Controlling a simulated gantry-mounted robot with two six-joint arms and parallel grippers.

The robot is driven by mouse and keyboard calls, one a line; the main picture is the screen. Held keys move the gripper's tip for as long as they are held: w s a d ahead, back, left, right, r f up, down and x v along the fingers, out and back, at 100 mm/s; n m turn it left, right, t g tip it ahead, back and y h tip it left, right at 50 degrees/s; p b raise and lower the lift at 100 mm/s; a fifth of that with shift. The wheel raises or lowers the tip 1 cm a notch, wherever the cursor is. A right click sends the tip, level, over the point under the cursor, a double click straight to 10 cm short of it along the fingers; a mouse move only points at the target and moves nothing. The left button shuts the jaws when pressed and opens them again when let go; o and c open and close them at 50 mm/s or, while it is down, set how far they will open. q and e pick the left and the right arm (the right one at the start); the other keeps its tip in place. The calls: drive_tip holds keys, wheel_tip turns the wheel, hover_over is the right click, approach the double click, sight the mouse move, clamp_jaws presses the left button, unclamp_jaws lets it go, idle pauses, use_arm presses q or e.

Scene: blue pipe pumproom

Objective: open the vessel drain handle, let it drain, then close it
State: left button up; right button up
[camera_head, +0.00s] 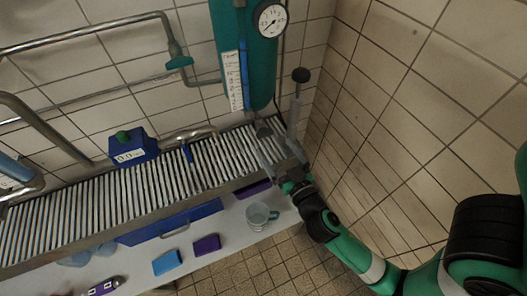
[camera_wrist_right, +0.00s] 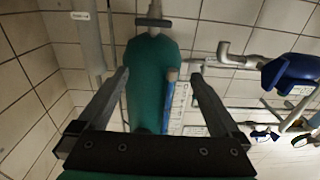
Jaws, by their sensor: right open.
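The green vessel (camera_head: 258,75) hangs at the back wall, with a blue sight tube (camera_head: 243,72) and a scale strip. In the right wrist view the vessel (camera_wrist_right: 150,75) appears upside down, with a grey crossbar-like drain handle (camera_wrist_right: 153,22) at its end. My right gripper (camera_head: 278,118) is open in front of the vessel's lower end. Its fingers (camera_wrist_right: 160,78) stand apart to either side of the vessel's body in that view, with nothing held. In the head view the gripper partly hides the area under the vessel. My left gripper is not in view.
A round gauge (camera_head: 270,20) sits on the vessel. A slatted grating (camera_head: 100,200) runs along the wall, with a blue meter box (camera_head: 134,147) and pipes behind. A clear mug (camera_head: 259,215) and blue and purple blocks lie on the front ledge. A tiled wall (camera_head: 380,110) stands close on the right.

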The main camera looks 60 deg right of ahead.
drive_tip(key=b, duration=0.2)
approach(266, 136)
drive_tip(key=p+x, duration=0.2)
drive_tip(key=x, duration=0.9)
drive_tip(key=shift+p, duration=0.4)
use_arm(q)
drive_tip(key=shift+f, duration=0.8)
use_arm(e)
drive_tip(key=shift+s, duration=0.1)
drive_tip(key=shift+c, duration=0.2)
drive_tip(key=c, duration=1.3)
drive_tip(key=shift+o, duration=0.2)
